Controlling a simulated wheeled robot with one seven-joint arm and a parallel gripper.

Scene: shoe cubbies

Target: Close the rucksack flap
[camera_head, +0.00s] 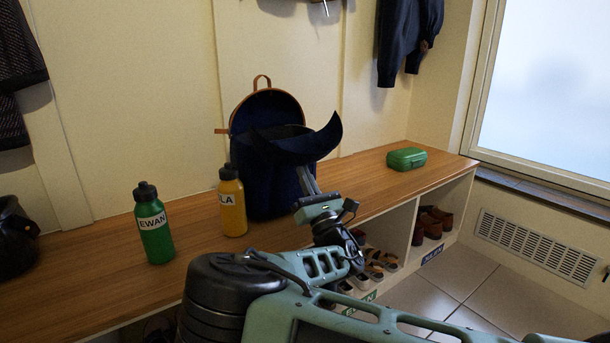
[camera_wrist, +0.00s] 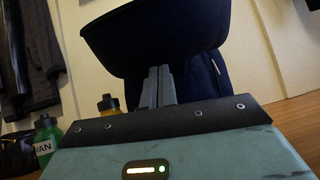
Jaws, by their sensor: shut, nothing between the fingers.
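A dark blue rucksack (camera_head: 265,172) with a tan rim and top loop stands upright on the wooden bench against the wall. Its flap (camera_head: 308,142) sticks out forward from the opening, with its free end curling up at the right. In the wrist view the flap (camera_wrist: 155,38) spans the top of the picture as a dark curved shape. My gripper (camera_head: 303,170) is in front of the rucksack with its fingers under the flap. The wrist view shows the fingers (camera_wrist: 158,84) shut together, with nothing between them. I cannot tell whether they touch the flap.
A yellow bottle (camera_head: 232,200) stands close to the rucksack's left side, and a green bottle (camera_head: 153,222) stands further left. A green box (camera_head: 406,158) sits on the bench (camera_head: 360,180) to the right. Shoes fill cubbies below; clothes hang above.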

